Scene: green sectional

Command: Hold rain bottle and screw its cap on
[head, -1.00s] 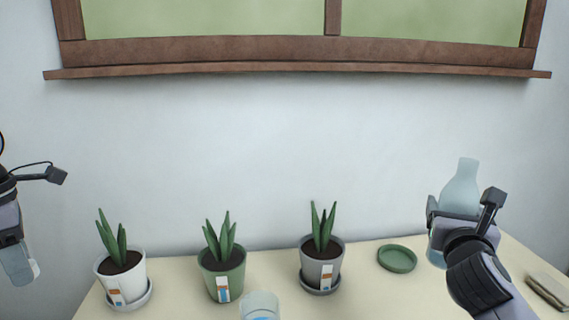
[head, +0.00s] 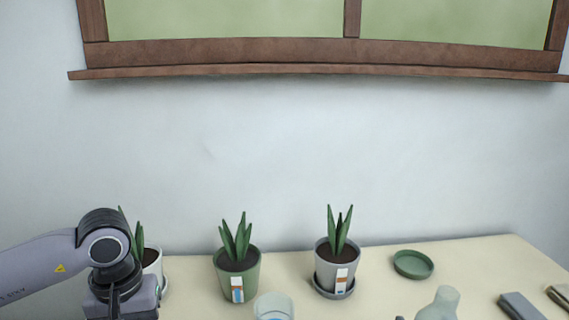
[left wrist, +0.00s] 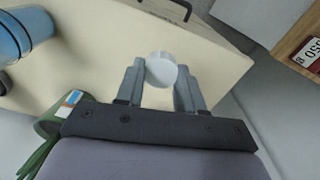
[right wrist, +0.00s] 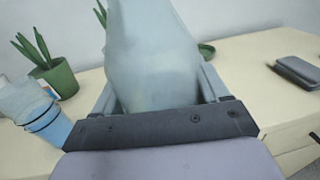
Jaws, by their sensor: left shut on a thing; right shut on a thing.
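The rain bottle, pale blue and translucent, shows only its upper part (head: 440,304) at the bottom edge of the head view. It fills the middle of the right wrist view (right wrist: 152,50), where my right gripper (right wrist: 158,88) is shut on its body. No cap shows on the part of its neck in the head view. The round white cap (left wrist: 161,69) sits between the fingertips of my left gripper (left wrist: 160,80), which is shut on it. In the head view my left arm comes in low at left and its fingers are out of frame. Cap and bottle are apart.
Potted plants stand along the table's back: a green pot (head: 238,284), a grey pot (head: 336,283) and a white pot (head: 152,266) partly behind my left arm. A clear cup (head: 273,306), a green saucer (head: 413,264) and a grey block (head: 522,306) are also on the table (head: 470,258).

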